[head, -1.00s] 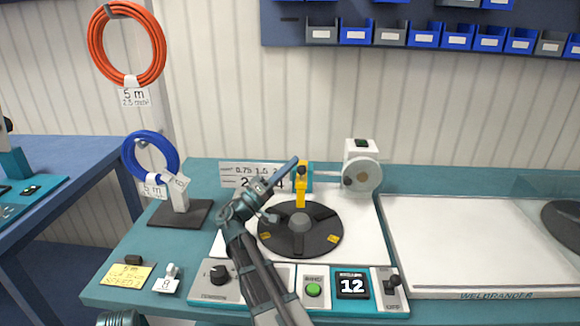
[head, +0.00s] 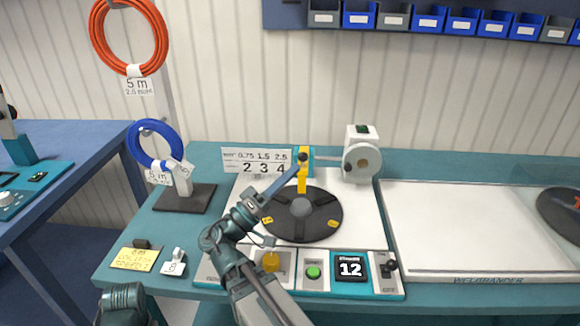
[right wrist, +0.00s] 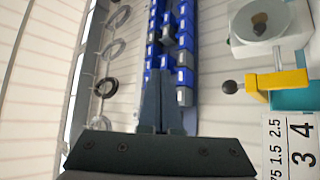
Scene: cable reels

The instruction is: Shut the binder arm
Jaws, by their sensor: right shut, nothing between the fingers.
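The yellow arm with a black knob (head: 302,178), which appears to be the binder arm, stands at the back of the dark round reel plate (head: 285,228). In the right wrist view the yellow arm (right wrist: 276,83) is at the right, its knob pointing left. My right gripper (head: 298,167) is shut and empty. In the head view its fingertips overlap the yellow arm just below the knob; I cannot tell whether they touch. In the right wrist view the fingers (right wrist: 168,100) show a gap to the knob. My left gripper is not in view.
A white unit with a grey disc (head: 361,160) stands right of the yellow arm. A number plate (head: 257,161) is at its left. The control panel (head: 381,289) with knob, green button and display lies in front. A blue cable coil (head: 134,150) hangs at left.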

